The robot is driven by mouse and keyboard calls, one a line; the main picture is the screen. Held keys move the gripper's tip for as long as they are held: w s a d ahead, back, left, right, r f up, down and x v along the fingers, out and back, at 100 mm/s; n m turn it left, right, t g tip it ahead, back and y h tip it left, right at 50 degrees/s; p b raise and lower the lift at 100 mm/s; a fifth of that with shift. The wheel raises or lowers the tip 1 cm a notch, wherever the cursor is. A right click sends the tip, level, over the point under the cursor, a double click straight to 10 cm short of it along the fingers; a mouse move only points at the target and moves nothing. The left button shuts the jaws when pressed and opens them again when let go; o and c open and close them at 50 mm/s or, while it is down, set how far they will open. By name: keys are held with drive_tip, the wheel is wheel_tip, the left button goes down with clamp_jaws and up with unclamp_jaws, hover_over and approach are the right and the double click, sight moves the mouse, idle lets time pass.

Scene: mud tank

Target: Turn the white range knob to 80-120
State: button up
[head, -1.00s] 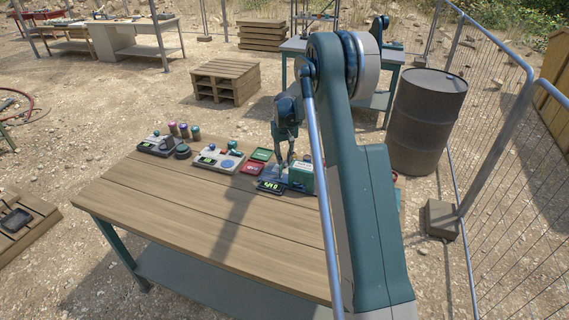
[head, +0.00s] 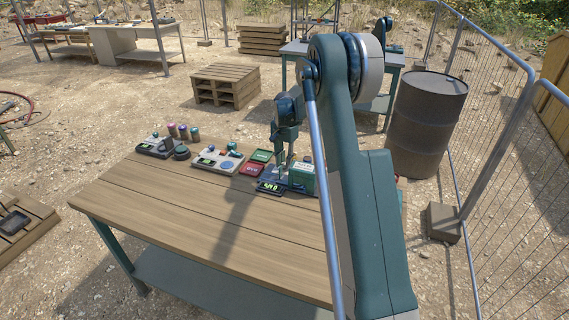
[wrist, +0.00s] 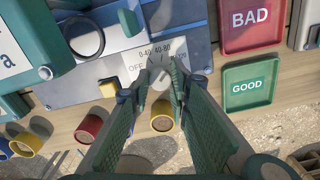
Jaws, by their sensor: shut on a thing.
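The white range knob (wrist: 160,80) sits on a pale dial plate (wrist: 192,42) in the wrist view. The plate carries printed marks OFF, 0-40, 40-80 and a partly hidden one ending in 120. My gripper (wrist: 162,77) points at the plate with its fingertips shut on the white knob, one on each side. The fingers hide much of the knob, and I cannot tell which mark it points to. In the head view my gripper (head: 283,170) is down at the device beside the green box (head: 301,179). A lit display (head: 271,187) stands in front.
The red BAD tray (wrist: 252,22) and green GOOD tray (wrist: 249,83) lie to the right in the wrist view. Several coloured cylinders, including a yellow one (wrist: 162,116), stand nearby. Other devices (head: 217,160) stand left on the table. The front tabletop (head: 190,215) is clear.

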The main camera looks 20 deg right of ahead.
sight(284, 164)
drive_tip(key=shift+m, duration=1.3)
drive_tip(key=o, duration=0.9)
drive_tip(key=shift+r, duration=0.2)
wheel_tip(284, 164, up, 12)
drive_tip(key=shift+f, duration=0.15)
